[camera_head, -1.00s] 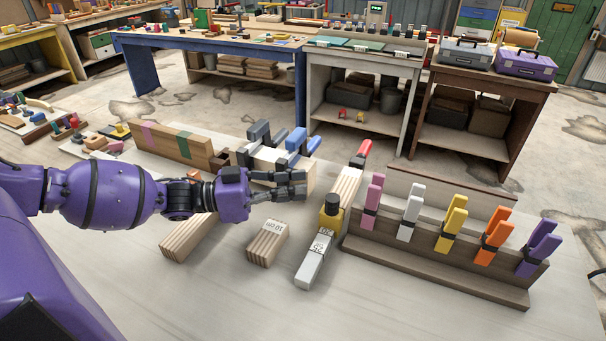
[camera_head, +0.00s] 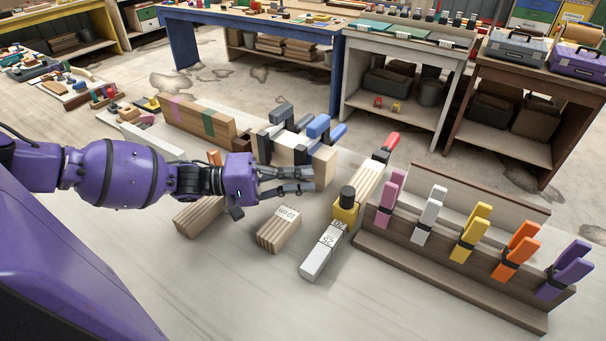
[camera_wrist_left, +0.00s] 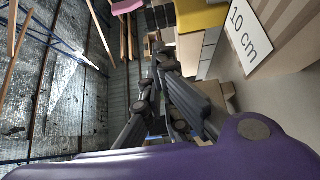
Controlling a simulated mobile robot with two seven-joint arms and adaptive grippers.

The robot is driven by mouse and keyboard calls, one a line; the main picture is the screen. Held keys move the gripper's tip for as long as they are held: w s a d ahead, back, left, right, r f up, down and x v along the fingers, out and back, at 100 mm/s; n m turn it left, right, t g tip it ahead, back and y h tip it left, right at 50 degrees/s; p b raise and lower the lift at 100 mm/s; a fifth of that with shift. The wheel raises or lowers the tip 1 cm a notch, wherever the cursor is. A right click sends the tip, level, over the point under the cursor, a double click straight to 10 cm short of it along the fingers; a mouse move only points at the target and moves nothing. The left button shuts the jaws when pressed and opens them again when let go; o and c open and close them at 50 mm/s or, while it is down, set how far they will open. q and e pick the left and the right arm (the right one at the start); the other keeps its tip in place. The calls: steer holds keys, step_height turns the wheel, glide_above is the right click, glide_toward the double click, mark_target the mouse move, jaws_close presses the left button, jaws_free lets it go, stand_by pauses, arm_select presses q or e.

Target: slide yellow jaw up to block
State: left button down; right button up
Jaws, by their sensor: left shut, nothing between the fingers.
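The yellow jaw (camera_head: 345,210) has a black knob on top and sits at the near end of a laminated wood strip. A pale bar with a "25" label (camera_head: 325,252) runs from it toward the front. A short laminated block labelled 10 cm (camera_head: 278,232) stands to its left; its label also shows in the left wrist view (camera_wrist_left: 246,32). My left gripper (camera_head: 309,180) is shut and empty, left of the yellow jaw and behind the labelled block, apart from the jaw in the picture. Its fingers show in the left wrist view (camera_wrist_left: 172,75). My right gripper is out of view.
A wooden rack (camera_head: 450,275) with several coloured clamps stands close on the right. Behind my gripper is a pale block (camera_head: 325,165) with blue and dark clamps. Another laminated block (camera_head: 197,216) lies to the left. The front of the table is clear.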

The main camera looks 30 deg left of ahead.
mark_target(346, 204)
arm_select(q)
steer(key=x, duration=0.7)
steer(key=shift+w+p, duration=0.2)
steer(key=shift+p, duration=0.1)
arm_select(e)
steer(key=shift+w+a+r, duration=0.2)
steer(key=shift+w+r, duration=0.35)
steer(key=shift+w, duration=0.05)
arm_select(q)
steer(key=shift+d, duration=0.1)
steer(key=shift+s+d, duration=0.15)
steer(key=shift+s, duration=0.45)
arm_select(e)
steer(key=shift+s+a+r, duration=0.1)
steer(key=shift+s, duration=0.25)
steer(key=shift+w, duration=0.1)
